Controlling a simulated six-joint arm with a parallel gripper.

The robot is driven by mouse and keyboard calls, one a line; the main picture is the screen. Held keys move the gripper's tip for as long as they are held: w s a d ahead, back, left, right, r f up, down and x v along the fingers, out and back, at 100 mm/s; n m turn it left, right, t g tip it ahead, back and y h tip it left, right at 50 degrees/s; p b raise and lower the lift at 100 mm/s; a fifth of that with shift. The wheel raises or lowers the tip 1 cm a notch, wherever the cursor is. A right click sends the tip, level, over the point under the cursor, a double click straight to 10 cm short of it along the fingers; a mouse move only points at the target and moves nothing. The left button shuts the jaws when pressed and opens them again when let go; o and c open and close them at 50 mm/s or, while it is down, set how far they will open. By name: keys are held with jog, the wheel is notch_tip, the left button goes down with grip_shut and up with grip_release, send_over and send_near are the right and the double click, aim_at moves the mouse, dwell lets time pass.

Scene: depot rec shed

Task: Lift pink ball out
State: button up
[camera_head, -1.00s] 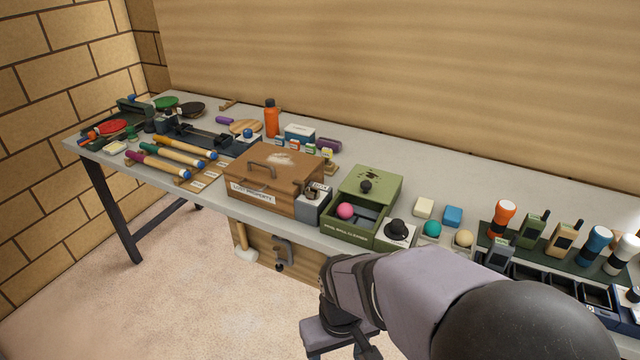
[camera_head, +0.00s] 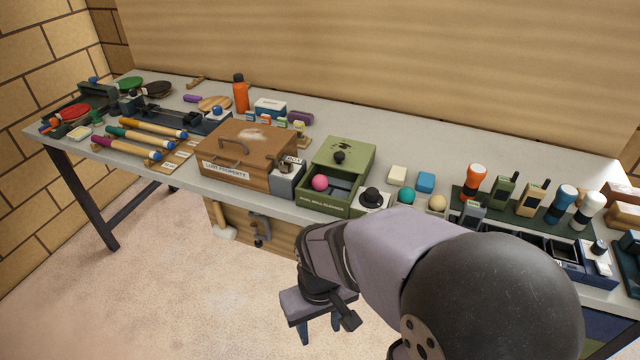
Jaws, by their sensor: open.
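The pink ball (camera_head: 320,182) sits in the front left of the open tray part of a green box (camera_head: 325,202), below the box's rim at its right side. My gripper (camera_head: 320,329) is open and empty, fingers pointing down. It hangs in front of the table, lower in the picture than the box and well apart from the ball.
A brown lost-property case (camera_head: 245,150) and a grey block (camera_head: 288,182) stand left of the box. A black knob on a white base (camera_head: 373,198), a teal ball (camera_head: 407,195) and a cream ball (camera_head: 437,203) stand right. Torches and radios stand farther right on the table (camera_head: 420,150).

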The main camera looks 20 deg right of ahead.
jog(key=n+t+y+b, duration=0.2)
jog(key=n+t+b, duration=0.2)
jog(key=t, duration=0.2)
send_near(323, 178)
jog(key=x, duration=0.3)
jog(key=shift+n, duration=0.3)
jog(key=shift+p+x, duration=1.55)
jog(key=shift+x, duration=2.05)
jog(key=shift+a, duration=0.1)
jog(key=c, duration=0.8)
